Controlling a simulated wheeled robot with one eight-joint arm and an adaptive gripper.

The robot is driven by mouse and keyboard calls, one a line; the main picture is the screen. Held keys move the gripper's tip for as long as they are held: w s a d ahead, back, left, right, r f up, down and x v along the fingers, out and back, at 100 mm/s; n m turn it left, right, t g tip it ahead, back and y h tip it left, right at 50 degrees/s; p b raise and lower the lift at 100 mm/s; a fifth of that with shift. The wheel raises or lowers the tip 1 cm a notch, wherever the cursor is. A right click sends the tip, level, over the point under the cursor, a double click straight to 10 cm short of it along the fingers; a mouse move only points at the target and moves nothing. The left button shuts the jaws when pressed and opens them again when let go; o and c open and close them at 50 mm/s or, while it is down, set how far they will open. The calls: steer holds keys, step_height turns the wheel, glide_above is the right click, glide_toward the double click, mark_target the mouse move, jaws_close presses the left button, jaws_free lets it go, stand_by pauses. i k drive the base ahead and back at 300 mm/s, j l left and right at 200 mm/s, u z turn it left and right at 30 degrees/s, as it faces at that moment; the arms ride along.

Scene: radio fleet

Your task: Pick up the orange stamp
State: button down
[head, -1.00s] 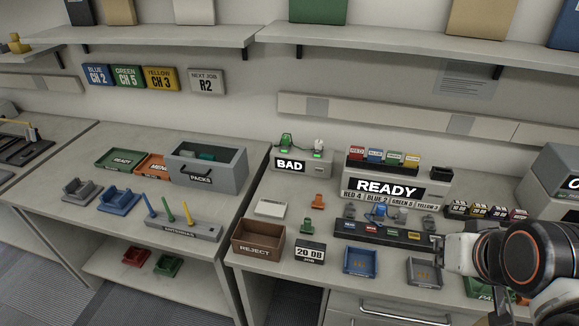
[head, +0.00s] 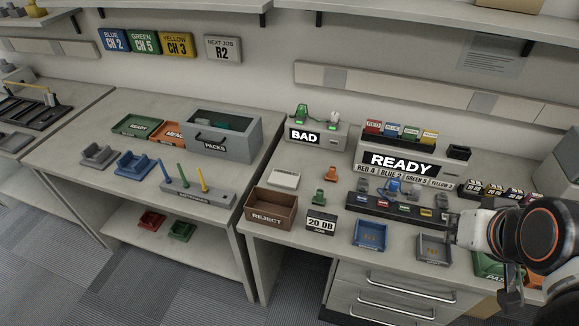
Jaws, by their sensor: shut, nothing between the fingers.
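The orange stamp (head: 331,173) is a small upright piece with a narrow grip. It stands on the right-hand bench, behind the 20 DB block and in front of the BAD unit. My arm comes in from the right edge, and my gripper (head: 513,290) is a dark shape below the wrist, partly hidden by the arm. It is shut and empty, well to the right of the stamp and over the front right of the bench.
A brown REJECT bin (head: 270,210), a 20 DB block (head: 320,221) and a blue tray (head: 369,234) stand along the front. The READY unit (head: 400,165) and a dark rack (head: 400,209) are right of the stamp. A white pad (head: 285,178) lies left.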

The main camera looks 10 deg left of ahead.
mark_target(331, 176)
steer(key=i+j, duration=0.15)
steer(key=j, duration=0.2)
steer(key=i+j, duration=0.35)
steer(key=j, duration=0.3)
steer(key=i+j+z, duration=0.1)
steer(key=j, duration=0.2)
steer(key=i, duration=0.05)
